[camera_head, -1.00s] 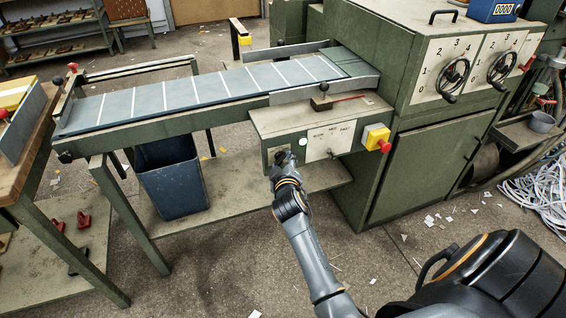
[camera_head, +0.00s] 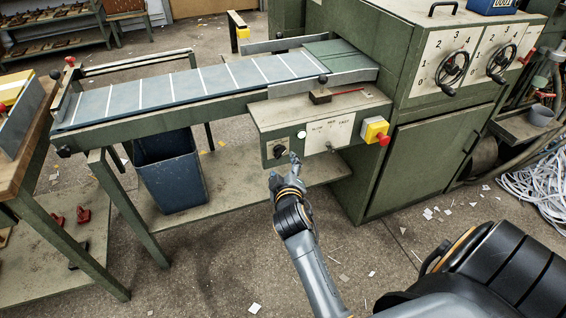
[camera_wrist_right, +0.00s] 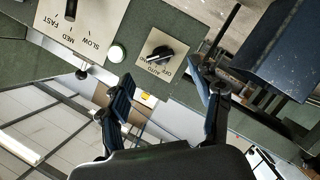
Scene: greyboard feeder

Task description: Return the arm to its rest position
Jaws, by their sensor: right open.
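My right gripper (camera_head: 288,166) is just in front of and below the feeder's control panel (camera_head: 345,128), at the end of my right arm. In the right wrist view, my right gripper (camera_wrist_right: 163,78) has its two fingers spread with nothing between them. A gap shows between fingers and switch. The same rotary switch (camera_head: 279,150) is partly visible in the head view. My left gripper is out of view.
A white button (camera_head: 301,134) and a red-on-yellow stop button (camera_head: 376,132) are on the panel. The belt table (camera_head: 180,88) is above, a blue bin (camera_head: 172,175) left. The green cabinet (camera_head: 430,155) stands right. Floor around my forearm is mostly clear, with paper scraps.

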